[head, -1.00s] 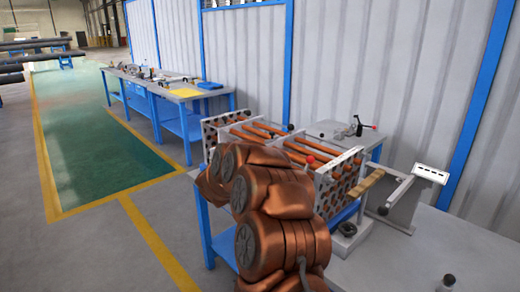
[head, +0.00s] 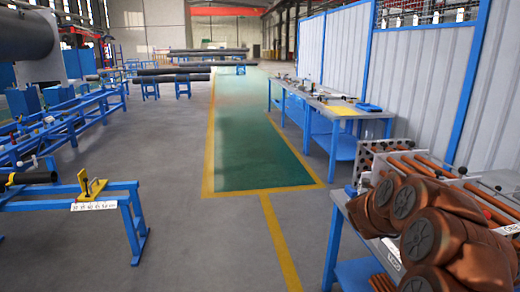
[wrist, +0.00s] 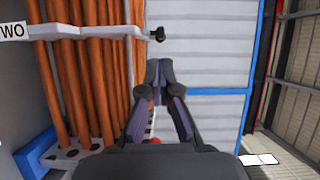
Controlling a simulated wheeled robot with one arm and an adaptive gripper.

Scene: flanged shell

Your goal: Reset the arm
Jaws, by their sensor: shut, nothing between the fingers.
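My gripper (wrist: 160,72) shows in the wrist view with its dark fingers brought together at the tips and nothing between them. It is in front of a pale grey ribbed wall panel (wrist: 205,58), to the right of upright-looking copper-coloured tubes (wrist: 78,85). In the head view my copper-coloured arm is folded at the lower right, in front of the tube rack (head: 366,162). The gripper itself is hidden or out of frame there.
A blue workbench (head: 345,125) with tools and a yellow sheet stands along the wall. A green floor lane (head: 262,150) with yellow borders is clear. Blue stands (head: 105,190) line the left side. Grey floor (head: 205,240) between is open.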

